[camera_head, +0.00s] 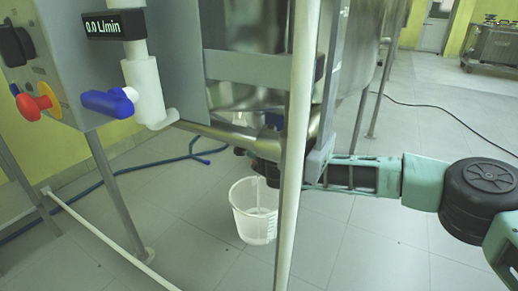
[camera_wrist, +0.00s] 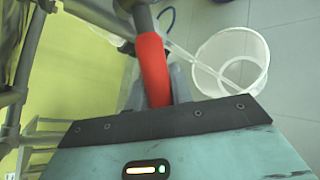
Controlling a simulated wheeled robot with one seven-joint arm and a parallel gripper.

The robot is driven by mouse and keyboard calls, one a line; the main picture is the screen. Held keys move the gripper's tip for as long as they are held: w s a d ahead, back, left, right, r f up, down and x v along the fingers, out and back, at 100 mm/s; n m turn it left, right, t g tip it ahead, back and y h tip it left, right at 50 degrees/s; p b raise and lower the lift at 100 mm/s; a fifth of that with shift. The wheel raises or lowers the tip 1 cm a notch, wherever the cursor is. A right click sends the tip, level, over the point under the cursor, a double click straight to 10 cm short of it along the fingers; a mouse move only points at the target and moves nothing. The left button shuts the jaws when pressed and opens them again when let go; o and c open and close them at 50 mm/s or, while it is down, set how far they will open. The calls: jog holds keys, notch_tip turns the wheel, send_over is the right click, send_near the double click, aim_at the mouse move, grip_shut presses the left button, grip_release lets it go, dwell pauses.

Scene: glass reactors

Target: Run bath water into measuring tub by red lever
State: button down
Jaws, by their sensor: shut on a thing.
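The red lever (camera_wrist: 153,68) shows in the wrist view on a grey pipe, and my gripper (camera_wrist: 153,95) is shut on it, with pale fingers on both sides. In the head view my gripper is mostly hidden behind the white post and the reactor's underside. The clear measuring tub (camera_head: 244,222) stands below the outlet area in the head view, and the wrist view shows it to the right of the lever (camera_wrist: 204,82). A pale streak shows in the tub; I cannot tell whether it is running water.
A white upright post (camera_head: 297,110) stands close in front of my wrist. A panel at the left carries a red-and-yellow knob (camera_head: 36,103), a blue valve handle (camera_head: 108,102) and a display (camera_head: 114,24) reading 0.0 L/min. A blue hose (camera_head: 165,163) lies on the floor.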

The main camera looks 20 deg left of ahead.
dwell(0.3)
jog(key=c, duration=1.2)
grip_release()
jog(key=shift+c, duration=0.2)
jog(key=p+v, duration=0.2)
jog(key=v, duration=0.5)
jog(key=shift+s+d, duration=0.15)
jog(key=shift+r, duration=0.1)
